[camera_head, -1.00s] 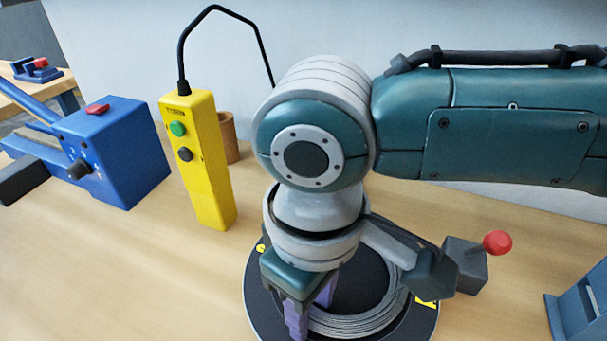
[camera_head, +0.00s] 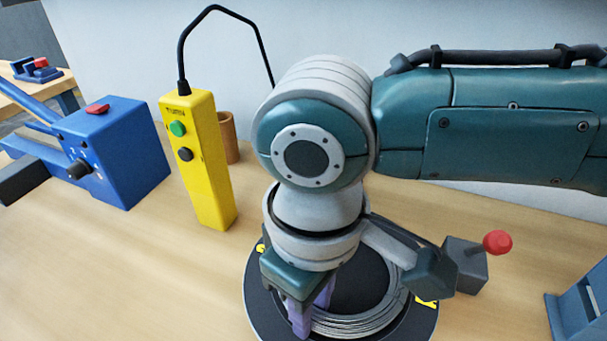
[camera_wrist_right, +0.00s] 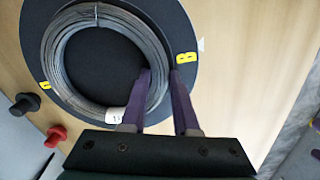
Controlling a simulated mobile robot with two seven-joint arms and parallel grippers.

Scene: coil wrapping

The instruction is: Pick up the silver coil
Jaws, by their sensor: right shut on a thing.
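The silver coil (camera_head: 372,322) lies flat on a round black plate (camera_head: 262,312) with yellow letters. In the right wrist view the coil (camera_wrist_right: 58,52) is a ring of grey wire with a tie at its far side and a white tag (camera_wrist_right: 115,116) near my gripper. My right gripper (camera_head: 312,312) points down at the coil's near-left part. In the wrist view its purple fingers (camera_wrist_right: 159,82) stand on either side of the wire bundle, one inside the ring and one outside, shut on it. My wrist hides the far part of the coil in the head view. My left gripper is out of view.
A yellow pendant (camera_head: 200,160) with buttons stands left of my arm, before a brown cup (camera_head: 229,138). A blue machine (camera_head: 115,155) is farther left. A grey box with a red knob (camera_head: 497,243) stands right of the plate. Bare wooden tabletop (camera_head: 130,270) lies front left.

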